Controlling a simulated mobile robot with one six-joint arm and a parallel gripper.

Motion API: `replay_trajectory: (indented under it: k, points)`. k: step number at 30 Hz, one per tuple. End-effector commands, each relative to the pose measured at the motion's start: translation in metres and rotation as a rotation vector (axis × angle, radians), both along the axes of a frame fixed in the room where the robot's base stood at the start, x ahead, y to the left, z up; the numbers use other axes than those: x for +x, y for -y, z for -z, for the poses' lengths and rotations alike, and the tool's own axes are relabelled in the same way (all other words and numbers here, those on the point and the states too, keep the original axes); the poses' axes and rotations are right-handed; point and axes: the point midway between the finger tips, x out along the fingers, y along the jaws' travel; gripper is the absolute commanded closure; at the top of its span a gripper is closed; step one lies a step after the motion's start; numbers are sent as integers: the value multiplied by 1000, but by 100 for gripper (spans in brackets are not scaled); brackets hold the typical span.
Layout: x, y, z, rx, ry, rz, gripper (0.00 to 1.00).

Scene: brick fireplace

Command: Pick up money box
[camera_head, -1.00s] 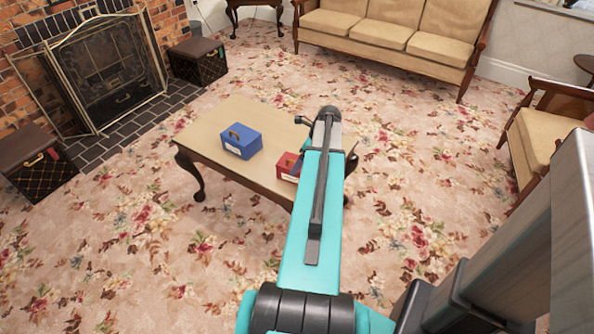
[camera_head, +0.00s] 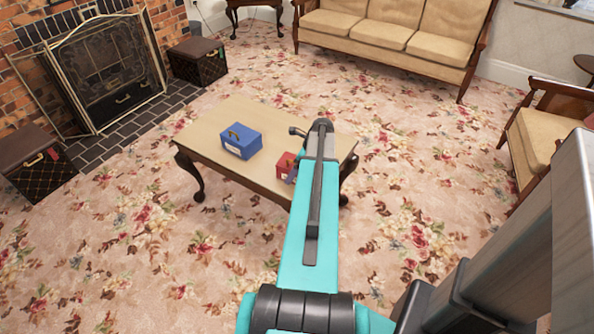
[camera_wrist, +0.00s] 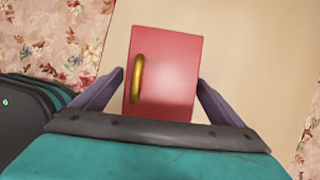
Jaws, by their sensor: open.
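Two boxes with handles stand on the wooden coffee table (camera_head: 198,136): a blue one (camera_head: 243,146) near its middle and a red one (camera_head: 285,163) to the right, partly hidden behind my arm. In the wrist view the red box (camera_wrist: 178,75) shows from above, with a gold handle (camera_wrist: 138,79) towards its left side. My gripper (camera_wrist: 160,85) is open, with one finger on either side of the box's near end. A gap shows beside each finger, and I cannot tell the height between them. Which box is the money box is not clear from the frames.
Bare tabletop (camera_wrist: 250,50) lies right of the red box. A brick fireplace with a screen (camera_head: 105,72) and two dark chests (camera_head: 197,62) stand at the left. A sofa (camera_head: 395,40) is at the back and an armchair (camera_head: 535,130) at the right. The flowered carpet is clear around the table.

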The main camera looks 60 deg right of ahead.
Motion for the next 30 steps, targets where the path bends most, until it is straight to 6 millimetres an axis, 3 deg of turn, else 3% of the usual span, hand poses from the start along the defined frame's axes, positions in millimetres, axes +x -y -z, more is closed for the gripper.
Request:
replay_trajectory:
  k: [17,26,30]
  points:
    - [1,0,1,0,0,0,8]
    - [1,-1,1,0,0,-1,58]
    - [1,0,1,0,1,-1,60]
